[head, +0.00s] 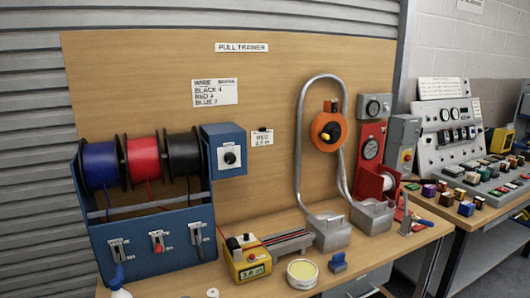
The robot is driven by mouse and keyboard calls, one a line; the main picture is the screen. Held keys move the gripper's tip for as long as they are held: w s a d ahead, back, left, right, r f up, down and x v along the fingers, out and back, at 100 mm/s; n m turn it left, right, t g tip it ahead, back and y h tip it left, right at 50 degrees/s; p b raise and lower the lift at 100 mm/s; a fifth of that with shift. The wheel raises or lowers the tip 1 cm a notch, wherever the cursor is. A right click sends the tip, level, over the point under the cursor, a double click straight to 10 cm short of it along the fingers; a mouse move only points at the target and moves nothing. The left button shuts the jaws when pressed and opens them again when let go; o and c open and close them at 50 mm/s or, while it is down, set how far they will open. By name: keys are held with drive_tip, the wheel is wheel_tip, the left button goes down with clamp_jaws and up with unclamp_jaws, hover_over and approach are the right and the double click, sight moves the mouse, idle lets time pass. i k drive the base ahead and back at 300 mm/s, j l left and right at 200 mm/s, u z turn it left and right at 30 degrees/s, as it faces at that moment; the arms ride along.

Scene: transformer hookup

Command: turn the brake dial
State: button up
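A blue box (224,149) is fixed at the upper right of the spool rack. Its front has a white plate with a round black dial knob (230,158). No lettering that calls it the brake dial is legible, so I cannot be sure it is that dial. The blue rack (150,252) holds a blue spool (99,165), a red spool (144,158) and a black spool (184,153). My gripper is not in view.
A bent grey conduit (299,140) and an orange wheel (327,132) are to the right. The board between is mostly clear.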

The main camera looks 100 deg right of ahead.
sight(230, 158)
drive_tip(key=z, duration=3.15)
